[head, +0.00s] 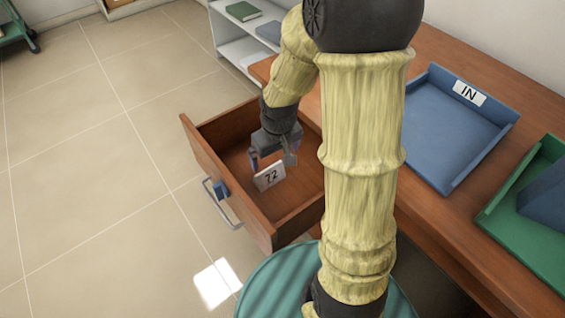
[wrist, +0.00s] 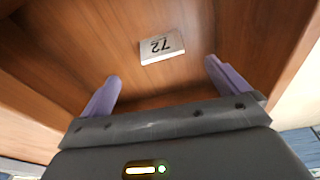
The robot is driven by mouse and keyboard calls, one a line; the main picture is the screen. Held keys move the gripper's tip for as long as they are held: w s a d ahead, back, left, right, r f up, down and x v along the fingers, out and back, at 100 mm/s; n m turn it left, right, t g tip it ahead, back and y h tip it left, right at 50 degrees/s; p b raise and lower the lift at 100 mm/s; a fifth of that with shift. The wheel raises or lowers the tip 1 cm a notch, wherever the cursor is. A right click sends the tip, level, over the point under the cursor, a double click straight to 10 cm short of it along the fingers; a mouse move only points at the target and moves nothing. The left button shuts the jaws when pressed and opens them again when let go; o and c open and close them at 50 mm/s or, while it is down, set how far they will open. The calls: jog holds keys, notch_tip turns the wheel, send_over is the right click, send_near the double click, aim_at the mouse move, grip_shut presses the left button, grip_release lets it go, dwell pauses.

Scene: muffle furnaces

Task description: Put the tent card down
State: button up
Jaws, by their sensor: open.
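The tent card (head: 269,177) is white with the number 72 and is in the open wooden drawer (head: 290,225). In the wrist view the card (wrist: 161,46) appears on the brown drawer floor (wrist: 215,25), beyond the fingertips. My gripper (head: 273,160) is over the drawer, close to the card in the head view. In the wrist view my gripper (wrist: 165,72) has its two purple fingers spread wide, with nothing between them. The card looks apart from both fingers.
The drawer's front has a metal handle (head: 222,205) with a blue piece on it. On the desk to the right are a blue tray (head: 440,150) labelled IN and a green tray (head: 500,210). A white shelf (head: 240,48) stands behind.

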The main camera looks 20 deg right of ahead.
jog(key=s+r+m, duration=0.2)
jog(key=s+r, duration=0.2)
jog(key=s, duration=0.4)
jog(key=shift+s+a+r+t, duration=0.15)
jog(key=shift+s+r+t, duration=0.15)
jog(key=shift+s, duration=0.05)
jog(key=shift+c, duration=0.4)
